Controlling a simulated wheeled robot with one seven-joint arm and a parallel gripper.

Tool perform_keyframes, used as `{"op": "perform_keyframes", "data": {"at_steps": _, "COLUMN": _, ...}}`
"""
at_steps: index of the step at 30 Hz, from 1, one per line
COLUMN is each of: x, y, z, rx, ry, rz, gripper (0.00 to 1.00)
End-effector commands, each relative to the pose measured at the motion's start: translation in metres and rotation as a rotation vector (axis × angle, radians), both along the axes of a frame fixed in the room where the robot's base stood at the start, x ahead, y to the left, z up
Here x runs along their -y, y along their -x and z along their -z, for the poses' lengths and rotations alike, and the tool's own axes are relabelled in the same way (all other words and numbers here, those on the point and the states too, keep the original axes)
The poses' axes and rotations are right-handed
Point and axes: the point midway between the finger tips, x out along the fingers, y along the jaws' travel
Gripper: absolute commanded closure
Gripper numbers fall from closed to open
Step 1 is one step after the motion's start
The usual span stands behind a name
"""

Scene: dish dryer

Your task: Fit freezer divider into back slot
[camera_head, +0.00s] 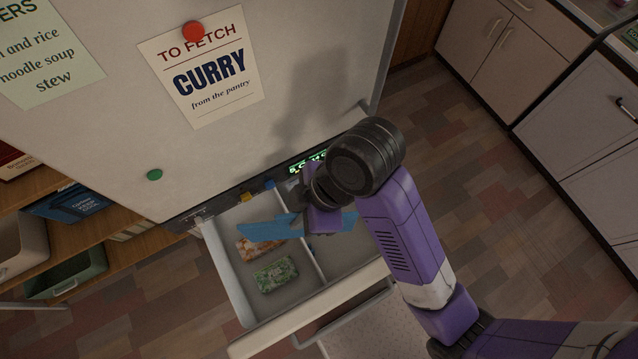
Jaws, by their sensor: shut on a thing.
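The freezer divider (266,229) is a flat blue panel with angled edges. My gripper (322,222) is shut on its middle, and the panel sticks out to both sides of the gripper. It is over the back part of the open freezer drawer (225,270), lying roughly across it. I cannot tell whether it touches the drawer. The back slot is not visible; the panel and my arm cover much of that area.
A reddish packet (250,249) and a green packet (277,273) lie in the drawer's left compartment, beside a pale lengthwise wall (312,264). The white freezer front (110,130) rises behind. Shelves with bins (68,272) stand at left; open floor (480,190) lies at right.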

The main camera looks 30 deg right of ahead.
Motion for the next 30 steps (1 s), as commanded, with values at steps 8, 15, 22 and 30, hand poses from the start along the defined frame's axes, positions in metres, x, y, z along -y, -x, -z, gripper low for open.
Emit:
{"op": "perform_keyframes", "data": {"at_steps": 8, "x": 0.0, "y": 0.0, "z": 0.033, "rx": 0.001, "ry": -0.001, "rz": -0.001, "gripper": 1.0}}
{"op": "perform_keyframes", "data": {"at_steps": 15, "x": 0.0, "y": 0.0, "z": 0.074, "rx": 0.001, "ry": -0.001, "rz": -0.001, "gripper": 1.0}}
{"op": "perform_keyframes", "data": {"at_steps": 22, "x": 0.0, "y": 0.0, "z": 0.133, "rx": -0.001, "ry": -0.001, "rz": 0.001, "gripper": 1.0}}
{"op": "perform_keyframes", "data": {"at_steps": 30, "x": 0.0, "y": -0.002, "z": 0.158, "rx": 0.001, "ry": -0.001, "rz": 0.0, "gripper": 1.0}}
